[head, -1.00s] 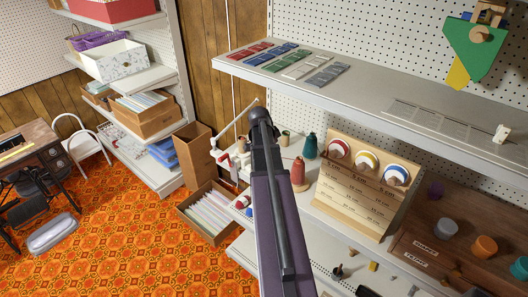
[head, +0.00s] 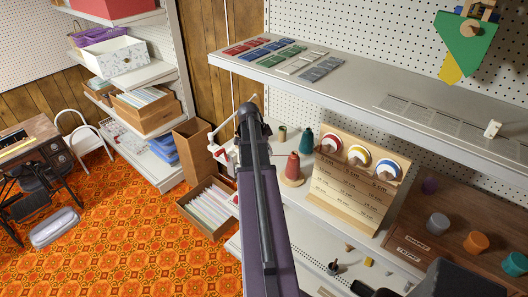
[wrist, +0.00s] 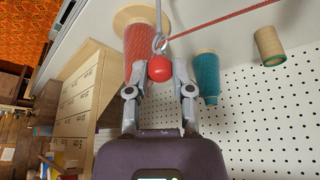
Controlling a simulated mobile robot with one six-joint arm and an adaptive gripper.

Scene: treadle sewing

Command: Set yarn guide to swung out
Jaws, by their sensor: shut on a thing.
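In the wrist view, my gripper (wrist: 160,68) is shut on a red ball knob (wrist: 159,69). The knob sits at the end of the yarn guide, a grey metal rod with a small wire eye (wrist: 159,43). A red yarn strand (wrist: 235,21) runs off to the upper right from near the eye. A red yarn cone (wrist: 138,45) on a round wooden base stands just behind the left finger. In the head view, my arm hides the gripper and knob. A thin pale rod (head: 222,125) shows left of the arm, above a red-and-white device (head: 222,155).
A teal cone (wrist: 206,77) and a tan spool (wrist: 269,45) stand to the right in the wrist view. A wooden ribbon rack (head: 350,188) stands right of my arm. An upper shelf (head: 350,92) overhangs the cones. A file box (head: 208,213) sits on the floor.

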